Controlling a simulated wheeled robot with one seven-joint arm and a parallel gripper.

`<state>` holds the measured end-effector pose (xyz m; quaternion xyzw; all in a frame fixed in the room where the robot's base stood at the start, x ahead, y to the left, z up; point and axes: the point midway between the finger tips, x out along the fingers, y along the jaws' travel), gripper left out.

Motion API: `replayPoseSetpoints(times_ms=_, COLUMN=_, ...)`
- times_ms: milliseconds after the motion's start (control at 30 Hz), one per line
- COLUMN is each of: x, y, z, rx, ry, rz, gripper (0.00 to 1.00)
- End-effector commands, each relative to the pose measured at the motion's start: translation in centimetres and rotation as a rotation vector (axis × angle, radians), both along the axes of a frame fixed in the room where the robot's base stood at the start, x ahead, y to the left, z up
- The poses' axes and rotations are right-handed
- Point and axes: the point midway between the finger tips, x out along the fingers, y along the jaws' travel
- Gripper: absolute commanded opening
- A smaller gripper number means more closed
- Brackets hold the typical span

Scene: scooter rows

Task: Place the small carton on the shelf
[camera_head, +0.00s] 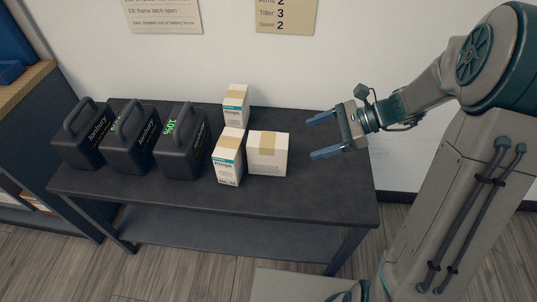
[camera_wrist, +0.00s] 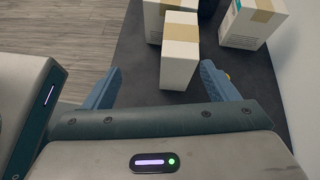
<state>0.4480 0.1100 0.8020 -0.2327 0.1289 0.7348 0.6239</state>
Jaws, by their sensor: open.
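Three white cartons with tan tape stand upright on the dark table (camera_head: 320,190). The plain, low carton (camera_head: 270,163) is the nearest to my gripper; two taller cartons with teal labels stand at its left (camera_head: 229,172) and behind (camera_head: 235,118). Which one is the small carton is not marked. My gripper (camera_head: 320,136) is open and empty to the right of the plain carton, its fingers pointing at it with a gap between. In the wrist view that carton (camera_wrist: 178,68) lies beyond the fingertips. A lower shelf (camera_head: 215,228) runs under the tabletop.
Three black batteries with handles (camera_head: 182,150) stand in a row on the left of the table. A wood-topped shelf unit (camera_head: 22,88) is at the far left. A wall rises behind. The table's right end is clear.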

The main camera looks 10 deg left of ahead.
Motion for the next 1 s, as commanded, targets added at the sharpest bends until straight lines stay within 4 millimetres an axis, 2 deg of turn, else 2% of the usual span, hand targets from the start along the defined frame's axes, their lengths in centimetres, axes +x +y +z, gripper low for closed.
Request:
replayPoseSetpoints(times_ms=33, x=0.9, y=0.0, z=-1.1, rx=0.036, ry=0.039, rz=-0.039, gripper=0.8)
replayPoseSetpoints(times_ms=100, x=1.9, y=0.0, z=-1.5, rx=0.078, ry=0.078, rz=-0.08, gripper=0.8)
replayPoseSetpoints(times_ms=267, x=2.9, y=0.6, z=-2.0, rx=0.124, ry=0.119, rz=-0.122, gripper=0.8)
replayPoseSetpoints(times_ms=633, x=2.6, y=6.7, z=-4.5, rx=0.125, ry=0.12, rz=-0.124, gripper=0.8)
replayPoseSetpoints(times_ms=1000, x=2.3, y=9.3, z=-5.4, rx=0.124, ry=0.118, rz=-0.123, gripper=0.8)
